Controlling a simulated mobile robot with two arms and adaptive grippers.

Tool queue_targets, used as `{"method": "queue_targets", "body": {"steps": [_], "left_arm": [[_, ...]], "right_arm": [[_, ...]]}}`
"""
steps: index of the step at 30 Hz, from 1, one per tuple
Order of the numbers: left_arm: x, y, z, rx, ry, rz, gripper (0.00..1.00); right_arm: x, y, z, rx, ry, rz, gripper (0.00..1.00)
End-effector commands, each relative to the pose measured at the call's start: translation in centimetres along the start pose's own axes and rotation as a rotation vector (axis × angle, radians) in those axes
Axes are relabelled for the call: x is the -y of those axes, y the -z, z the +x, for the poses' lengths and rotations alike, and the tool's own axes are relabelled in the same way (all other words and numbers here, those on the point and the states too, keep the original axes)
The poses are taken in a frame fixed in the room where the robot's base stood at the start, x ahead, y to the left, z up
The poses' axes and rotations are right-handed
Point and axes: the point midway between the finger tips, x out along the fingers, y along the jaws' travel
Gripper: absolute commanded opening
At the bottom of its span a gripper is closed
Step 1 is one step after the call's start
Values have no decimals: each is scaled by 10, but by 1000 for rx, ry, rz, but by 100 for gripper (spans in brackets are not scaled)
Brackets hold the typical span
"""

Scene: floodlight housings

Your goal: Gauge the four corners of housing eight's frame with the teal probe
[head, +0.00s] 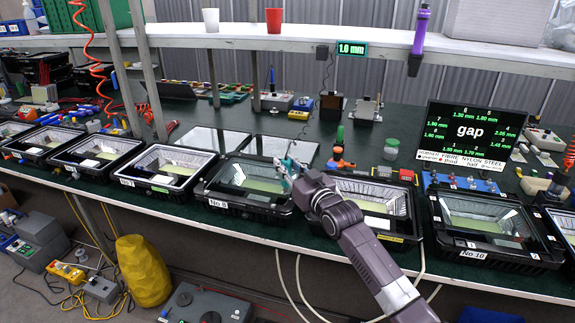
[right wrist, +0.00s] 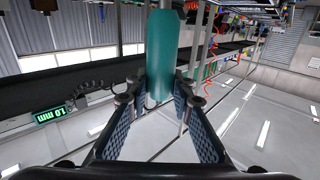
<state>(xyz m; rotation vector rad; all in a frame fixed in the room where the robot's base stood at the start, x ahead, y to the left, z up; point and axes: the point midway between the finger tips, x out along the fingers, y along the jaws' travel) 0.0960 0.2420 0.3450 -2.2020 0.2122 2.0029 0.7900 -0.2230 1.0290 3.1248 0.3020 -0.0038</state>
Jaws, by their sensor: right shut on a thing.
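Housing eight (head: 252,208) is a black tray-like frame with a pale green inside and a "No 8" label, on the bench's front edge left of the middle. My right gripper (head: 288,178) is at its right side. It is shut on the teal probe (head: 291,163), which also shows between the two fingers in the right wrist view (right wrist: 162,60). I cannot tell whether the probe's tip touches the frame. My gripper and arm hide part of the right side of the housing. My left gripper is not in view.
Other housings line the front edge: No 7 (head: 146,184) to the left, No 10 (head: 470,248) to the right, and one partly behind my arm. A "gap" screen (head: 465,132) stands at right. A small display (head: 351,48) reads 1.0 mm. A shelf (head: 250,40) runs above.

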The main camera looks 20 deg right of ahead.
Motion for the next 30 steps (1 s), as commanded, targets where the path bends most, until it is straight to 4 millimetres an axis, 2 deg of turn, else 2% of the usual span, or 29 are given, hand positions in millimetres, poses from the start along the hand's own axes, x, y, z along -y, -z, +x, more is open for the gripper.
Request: {"method": "queue_targets", "body": {"steps": [5, 15, 21, 30], "left_arm": [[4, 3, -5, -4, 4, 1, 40], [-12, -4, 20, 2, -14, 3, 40], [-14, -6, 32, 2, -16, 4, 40], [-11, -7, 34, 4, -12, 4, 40]], "right_arm": [[-1, 1, 0, 0, -1, -1, 2], [-1, -35, 0, 2, -1, -1, 2], [0, -53, 0, 0, -1, -2, 2], [-1, -58, 0, -1, -1, -1, 2]]}}
